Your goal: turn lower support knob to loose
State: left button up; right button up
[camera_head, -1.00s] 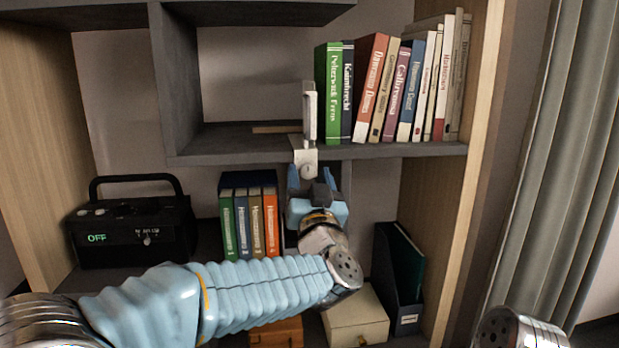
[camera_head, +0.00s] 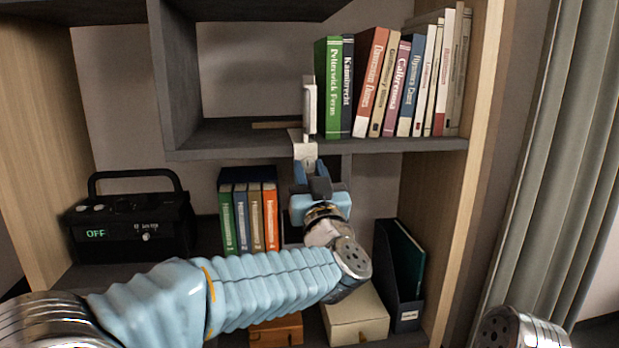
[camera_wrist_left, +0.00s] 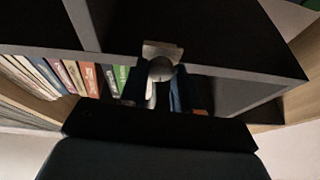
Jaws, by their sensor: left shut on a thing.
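A pale metal book support stands on the shelf edge, with an upright plate (camera_head: 309,108) beside the green book and a bracket (camera_head: 304,149) over the shelf's front. A round pale knob (camera_wrist_left: 160,69) sits under the bracket in the left wrist view. My left gripper (camera_head: 310,172) reaches up from below, its blue fingers on either side of the knob and shut on it. In the head view, the fingers partly hide the knob. No second knob can be made out. My right gripper is not in view.
A row of books (camera_head: 405,85) stands right of the support on the upper shelf (camera_head: 235,143). Below are a black radio (camera_head: 130,220) showing OFF, several upright books (camera_head: 249,215), a cream box (camera_head: 355,316) and a black file holder (camera_head: 397,270). The shelf left of the support is mostly clear.

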pick_arm(q)
jog(key=n+y, duration=0.1)
jog(key=n, duration=0.1)
jog(key=shift+f+n+y+b, duration=0.1)
jog(key=shift+n+y+b, duration=0.2)
jog(key=shift+b, duration=0.1)
jog(key=n, duration=0.2)
jog(key=n+g+y+b, duration=0.1)
jog(key=shift+d+n+g+y, duration=0.15)
jog(key=shift+n+g+y, duration=0.15)
jog(key=shift+n, duration=0.1)
jog(key=n+g+y, duration=0.1)
jog(key=n, duration=0.2)
jog(key=shift+n, duration=0.4)
jog(key=n, duration=0.1)
jog(key=n+g, duration=0.1)
jog(key=n, duration=0.1)
jog(key=shift+d+r+y, duration=0.1)
jog(key=shift+r+y, duration=0.2)
jog(key=shift+y, duration=0.1)
jog(key=n+g, duration=0.2)
jog(key=n, duration=0.4)
jog(key=shift+r+p, duration=0.15)
jog(key=shift+p, duration=0.25)
jog(key=shift+n+g+h+p, duration=0.45)
jog(key=shift+n+g, duration=0.55)
jog(key=shift+n, duration=1.3)
jog(key=shift+d, duration=0.1)
jog(key=o, duration=1)
jog(key=shift+r, duration=0.1)
